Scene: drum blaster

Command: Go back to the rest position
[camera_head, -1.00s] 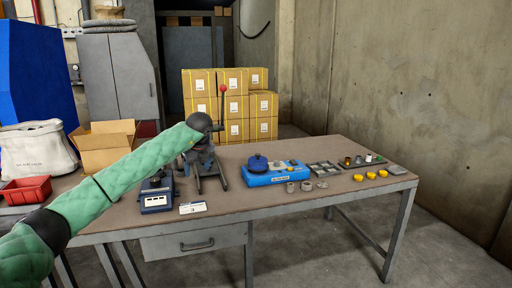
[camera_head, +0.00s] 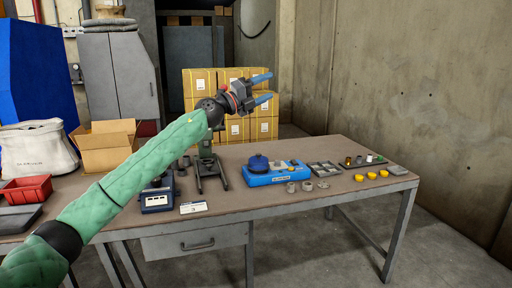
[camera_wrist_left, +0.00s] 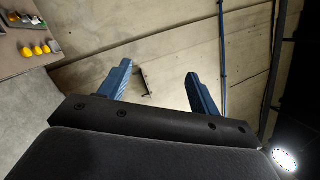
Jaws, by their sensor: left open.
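My left gripper (camera_head: 262,88) is raised above the workbench, in front of the stacked cartons in the head view. Its two blue fingers point right and are apart, with nothing between them. In the left wrist view the fingers (camera_wrist_left: 160,92) are also apart and empty, with the concrete wall behind them. My left arm, in a green quilted sleeve, reaches up from the lower left. My right gripper is not in view.
The workbench (camera_head: 250,203) holds a blue device (camera_head: 277,175), a dark blue scale (camera_head: 156,200), a black stand (camera_head: 210,172), yellow cups (camera_head: 371,176) and small parts. An open carton (camera_head: 105,147) and a red bin (camera_head: 26,189) stand left. Yellow-strapped cartons (camera_head: 264,128) are stacked behind.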

